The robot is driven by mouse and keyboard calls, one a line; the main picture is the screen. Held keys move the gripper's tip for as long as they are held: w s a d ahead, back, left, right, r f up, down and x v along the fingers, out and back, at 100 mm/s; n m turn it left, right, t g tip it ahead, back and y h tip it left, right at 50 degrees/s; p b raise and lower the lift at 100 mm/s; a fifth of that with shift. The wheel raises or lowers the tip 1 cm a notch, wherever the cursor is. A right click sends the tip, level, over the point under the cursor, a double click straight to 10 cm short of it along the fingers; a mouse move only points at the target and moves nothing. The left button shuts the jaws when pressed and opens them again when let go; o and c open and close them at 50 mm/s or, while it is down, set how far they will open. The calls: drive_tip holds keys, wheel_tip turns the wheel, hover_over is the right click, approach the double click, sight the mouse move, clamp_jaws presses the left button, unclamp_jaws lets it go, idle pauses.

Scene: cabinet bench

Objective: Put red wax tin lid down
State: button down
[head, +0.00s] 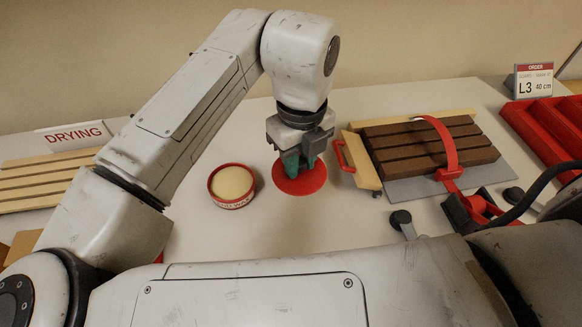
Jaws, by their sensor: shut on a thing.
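The red wax tin lid (312,184) is a flat red disc at or just above the white bench top, right of the tin. My gripper (299,166) points down over it, shut on the lid, with its teal fingertips at the lid's upper side. I cannot tell whether the lid touches the bench. The red wax tin (232,186) stands open and upright left of the lid, apart from it, with pale yellow wax showing inside. My fingers hide part of the lid.
A drawer front (356,160) with a red handle and a brown slatted block (432,148) under a red strap stand to the right. Red trays (545,125) and an order sign (533,82) are at far right. A drying rack (40,180) is at left. Bench behind the tin is clear.

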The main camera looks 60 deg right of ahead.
drive_tip(key=w+f, duration=0.1)
drive_tip(key=w+d+f, duration=0.1)
drive_tip(key=f, duration=0.1)
drive_tip(key=d+f, duration=0.1)
drive_tip(key=shift+w+f, duration=0.15)
drive_tip(key=shift+w, duration=0.25)
drive_tip(key=shift+w+d+f, duration=0.1)
drive_tip(key=shift+f, duration=0.85)
drive_tip(key=shift+w+d+f, duration=0.1)
drive_tip(key=shift+f, duration=0.85)
drive_tip(key=shift+f, duration=0.15)
drive_tip(key=c, duration=0.9)
unclamp_jaws()
wheel_tip(320, 180, up, 12)
drive_tip(key=shift+r, duration=0.2)
